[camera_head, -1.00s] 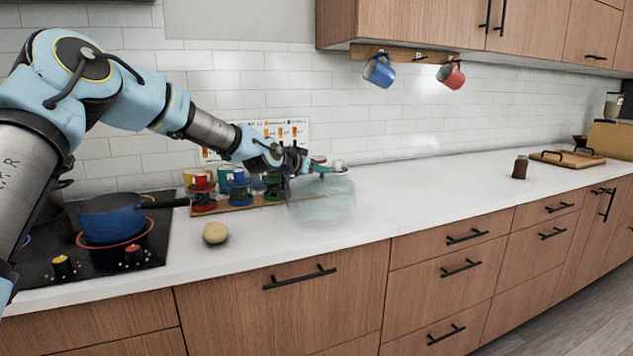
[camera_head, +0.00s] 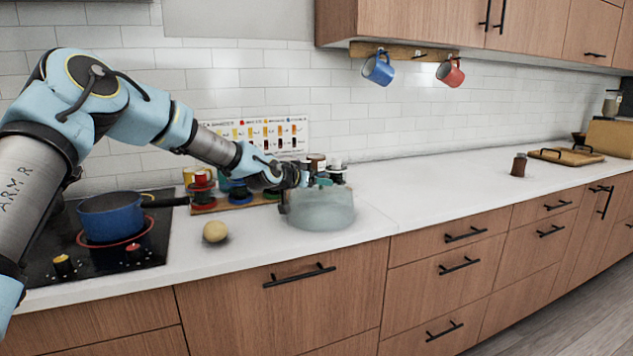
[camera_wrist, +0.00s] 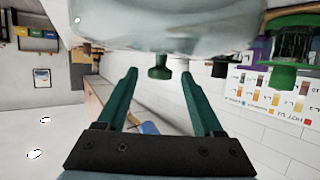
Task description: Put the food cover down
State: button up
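The food cover (camera_head: 322,212) is a translucent, pale glassy dome with a green knob. In the head view it appears to rest on the white counter, right of the wooden rack. My gripper (camera_head: 305,180) is low at the cover's top, on its left side. In the wrist view my gripper (camera_wrist: 160,78) has its two green fingers apart. A dark green knob (camera_wrist: 160,69) shows between the fingertips, with a gap on both sides. The dome (camera_wrist: 165,25) fills the top of that view. The cover's far side and anything under it are unclear.
A wooden rack (camera_head: 238,203) with coloured jars stands behind and left of the cover. A round yellowish item (camera_head: 215,231) lies in front. A blue pot (camera_head: 110,217) sits on the black hob. The counter to the right is mostly clear, with a small dark jar (camera_head: 519,165).

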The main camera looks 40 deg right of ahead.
jog(key=shift+r, duration=0.15)
jog(key=shift+a, duration=0.3)
jog(key=b+v, duration=0.3)
jog(key=v, duration=0.8)
jog(key=shift+a, duration=0.15)
jog(key=shift+s+a+r, duration=0.1)
jog(key=shift+s, duration=0.05)
